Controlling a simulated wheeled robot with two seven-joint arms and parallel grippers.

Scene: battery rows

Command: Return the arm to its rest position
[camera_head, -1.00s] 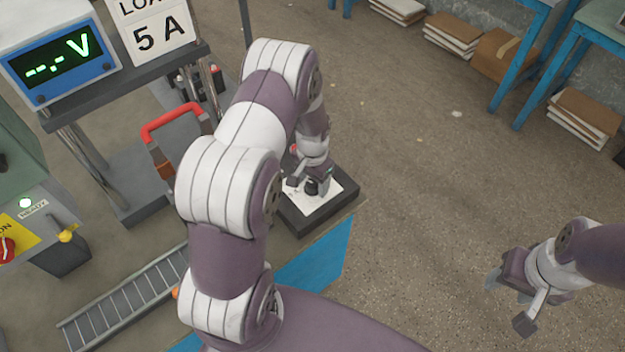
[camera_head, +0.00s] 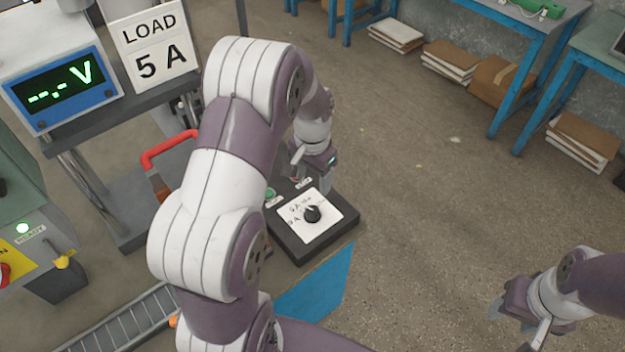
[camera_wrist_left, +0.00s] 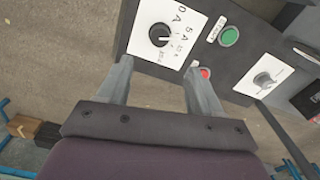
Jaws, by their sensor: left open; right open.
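My left arm comes in from the left in the head view and largely fills the middle. My left gripper (camera_head: 318,170) is above the far edge of a dark control box, apart from its knob. In the left wrist view the two fingers of my left gripper (camera_wrist_left: 158,88) are spread with nothing between them. The black knob (camera_head: 312,214) sits on the white dial plate (camera_head: 325,227) of the box; it also shows in the left wrist view (camera_wrist_left: 159,35). My right gripper (camera_head: 512,312) is at the lower right over bare floor, open and empty.
A green button (camera_wrist_left: 229,36) and a red button (camera_wrist_left: 205,73) are beside the dial. A meter (camera_head: 62,85) reading "--.- V" and a "LOAD 5 A" sign (camera_head: 150,45) stand at upper left. A red handle (camera_head: 168,148) is left of my arm.

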